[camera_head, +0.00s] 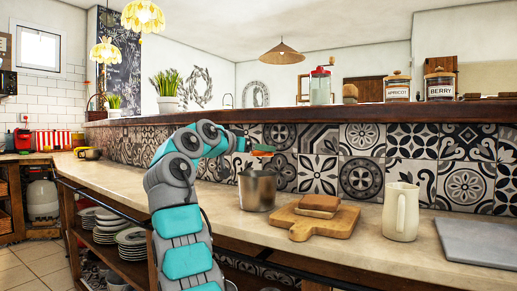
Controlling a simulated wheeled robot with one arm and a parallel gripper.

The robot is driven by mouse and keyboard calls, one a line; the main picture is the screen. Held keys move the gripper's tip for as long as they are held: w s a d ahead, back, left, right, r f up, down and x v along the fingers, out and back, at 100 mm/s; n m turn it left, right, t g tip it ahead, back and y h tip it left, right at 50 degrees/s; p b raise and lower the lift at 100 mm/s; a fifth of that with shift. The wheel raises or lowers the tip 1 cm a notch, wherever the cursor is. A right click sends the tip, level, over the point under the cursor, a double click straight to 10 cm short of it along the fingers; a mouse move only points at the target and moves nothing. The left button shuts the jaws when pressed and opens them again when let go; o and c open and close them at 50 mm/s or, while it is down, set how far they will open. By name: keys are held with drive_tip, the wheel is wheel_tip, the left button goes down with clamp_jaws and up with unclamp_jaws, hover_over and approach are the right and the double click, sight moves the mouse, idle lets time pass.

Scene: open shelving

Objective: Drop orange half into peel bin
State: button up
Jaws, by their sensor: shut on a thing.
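My arm rises from the bottom of the head view and bends right at the top. My gripper (251,147) is small and partly hidden by my own wrist; it is shut on the orange half (264,149). The inside of the bin is hidden from this angle.
Right of the bin, a wooden board (331,219) carries brown slices (319,203). A cream pitcher (401,212) and a grey slab (479,245) lie further right. A tiled wall with a raised ledge (350,113) runs behind. The counter (130,178) left of my arm is mostly clear.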

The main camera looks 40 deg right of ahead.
drive_tip(key=shift+f, duration=0.15)
drive_tip(key=o, duration=1.4)
drive_tip(key=v, duration=0.7)
drive_tip(key=shift+s+a+b, duration=0.15)
drive_tip(key=shift+a+b, duration=0.25)
drive_tip(key=shift+b, duration=0.05)
